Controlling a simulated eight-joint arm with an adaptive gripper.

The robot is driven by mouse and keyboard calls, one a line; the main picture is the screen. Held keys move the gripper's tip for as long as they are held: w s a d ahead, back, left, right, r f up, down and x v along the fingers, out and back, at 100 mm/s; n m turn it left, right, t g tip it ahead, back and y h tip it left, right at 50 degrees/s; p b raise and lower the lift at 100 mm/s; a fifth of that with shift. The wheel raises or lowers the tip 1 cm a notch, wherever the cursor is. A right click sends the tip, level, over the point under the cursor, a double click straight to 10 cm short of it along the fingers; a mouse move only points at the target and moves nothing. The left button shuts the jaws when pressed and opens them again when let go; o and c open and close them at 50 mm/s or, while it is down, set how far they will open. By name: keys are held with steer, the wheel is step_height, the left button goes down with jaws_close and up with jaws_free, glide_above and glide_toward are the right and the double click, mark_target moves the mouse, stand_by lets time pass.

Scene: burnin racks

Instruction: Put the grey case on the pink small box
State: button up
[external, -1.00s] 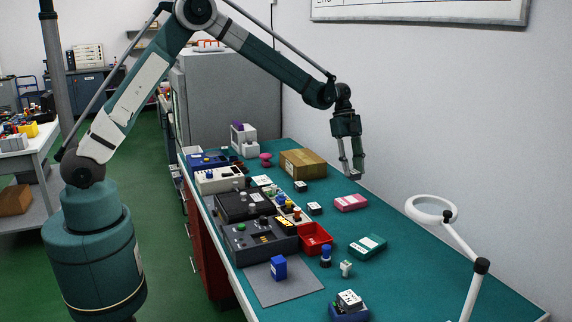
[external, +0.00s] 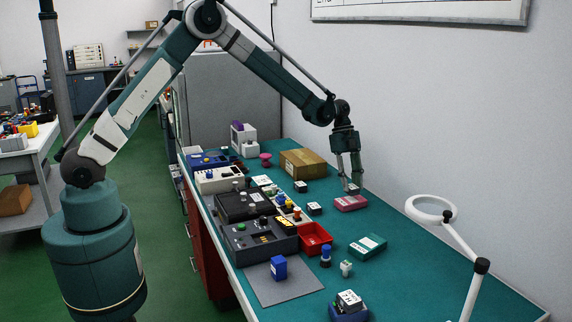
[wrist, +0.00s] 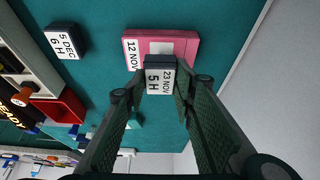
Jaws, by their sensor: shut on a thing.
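My gripper (external: 353,184) is shut on a small dark grey case with a white label, the grey case (wrist: 160,76); its label reads 23 NOV, 5 H. The case also shows small between the fingertips in the external view (external: 352,188). The pink small box (external: 350,204) lies flat on the bench right below it. In the wrist view the pink box (wrist: 178,41) shows behind the case, which overlaps its near edge. I cannot tell whether the case touches the box top.
A similar dark case (wrist: 66,41) labelled 5 DEC lies left of the pink box. A cardboard box (external: 303,163) stands behind, a red bin (external: 315,240) and a green box (external: 368,246) nearer. A white lamp (external: 432,208) is at the right.

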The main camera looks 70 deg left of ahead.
steer(key=shift+f, duration=1.35)
steer(key=shift+f, duration=0.1)
steer(key=o, duration=0.9)
steer(key=v, duration=1.2)
